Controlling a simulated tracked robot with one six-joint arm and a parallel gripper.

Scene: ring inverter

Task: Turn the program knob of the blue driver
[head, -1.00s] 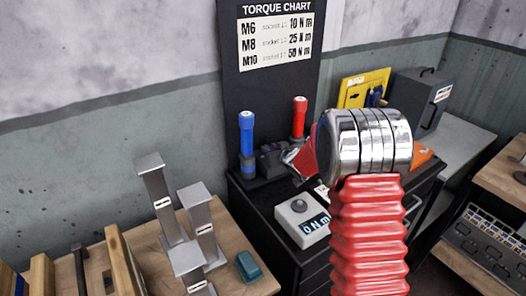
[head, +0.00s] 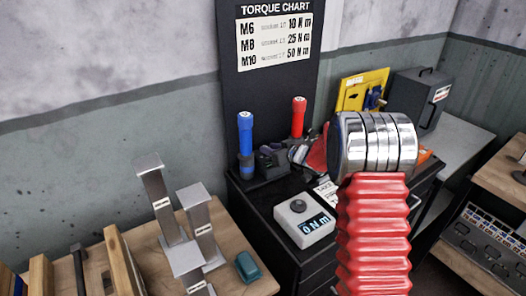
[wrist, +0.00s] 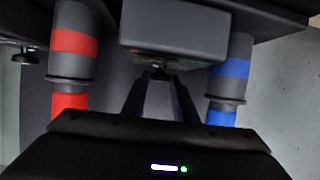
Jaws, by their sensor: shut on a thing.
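The blue driver (head: 246,145) stands upright in a dark rack (head: 270,160) at the foot of the torque chart panel. A red driver (head: 298,117) stands to its right. The wrist view looks upside down, with the blue driver (wrist: 222,90) at the right and the red driver (wrist: 72,60) at the left. A grey block (wrist: 172,25) lies between them, with a small dark knob (wrist: 160,73) at its edge. My gripper (wrist: 160,84) has its two fingers converging at this knob and looks shut on it. Contact is too dark to see clearly. My wrist hides the gripper in the head view.
A pale box (head: 304,222) reading 0 Nm, with a round knob, sits in front of the rack. Grey metal stands (head: 183,255) and a teal block (head: 247,267) are on the wooden bench. A yellow case (head: 360,90) and dark toolbox (head: 417,95) are behind.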

